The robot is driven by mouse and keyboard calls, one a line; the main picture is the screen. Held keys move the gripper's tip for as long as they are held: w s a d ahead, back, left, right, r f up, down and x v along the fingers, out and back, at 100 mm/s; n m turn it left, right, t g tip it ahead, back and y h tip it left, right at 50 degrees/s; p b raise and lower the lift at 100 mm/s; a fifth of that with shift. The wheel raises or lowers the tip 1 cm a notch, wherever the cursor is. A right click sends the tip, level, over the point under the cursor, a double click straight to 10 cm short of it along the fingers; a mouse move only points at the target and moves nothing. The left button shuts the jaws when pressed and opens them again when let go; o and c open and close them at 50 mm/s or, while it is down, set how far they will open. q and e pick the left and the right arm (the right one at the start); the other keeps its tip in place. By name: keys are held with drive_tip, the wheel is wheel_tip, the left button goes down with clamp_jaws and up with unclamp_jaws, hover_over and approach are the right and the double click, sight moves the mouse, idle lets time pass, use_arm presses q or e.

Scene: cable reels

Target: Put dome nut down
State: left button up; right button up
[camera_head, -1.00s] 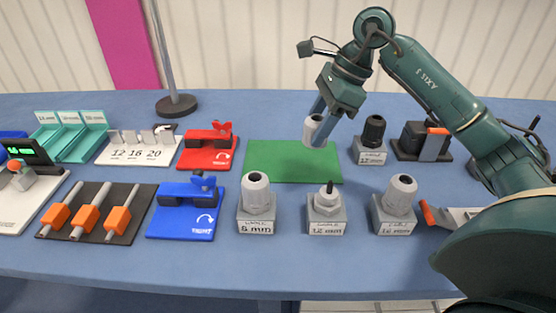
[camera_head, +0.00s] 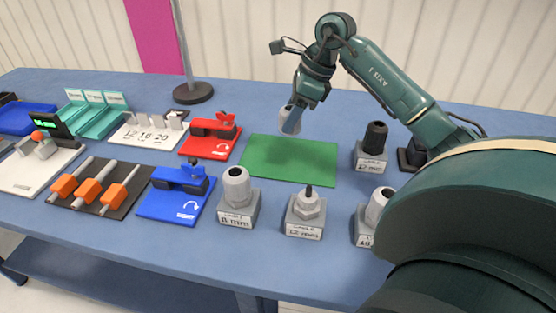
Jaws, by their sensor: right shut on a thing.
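The dome nut (camera_head: 286,119) is a light grey cap held between the fingers of my right gripper (camera_head: 292,122). The gripper is shut on it and points down above the far part of the green mat (camera_head: 290,165). I cannot tell whether the nut touches the mat. The 12 mm block (camera_head: 305,215) in front of the mat carries a gland with a bare hex body and a dark cable end, with no dome on it. My left gripper is out of view.
Blocks with capped glands stand at 8 mm (camera_head: 237,200), at the right edge (camera_head: 372,215) and behind, with a black cap (camera_head: 374,145). A red clamp (camera_head: 210,140) and a blue clamp (camera_head: 178,195) lie left of the mat. The mat's surface is clear.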

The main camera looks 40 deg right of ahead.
drive_tip(key=f+p, duration=0.1)
drive_tip(key=f, duration=0.9)
drive_tip(key=shift+w+f, duration=0.1)
drive_tip(key=shift+w, duration=0.1)
drive_tip(key=shift+f, duration=0.1)
drive_tip(key=o, duration=1.1)
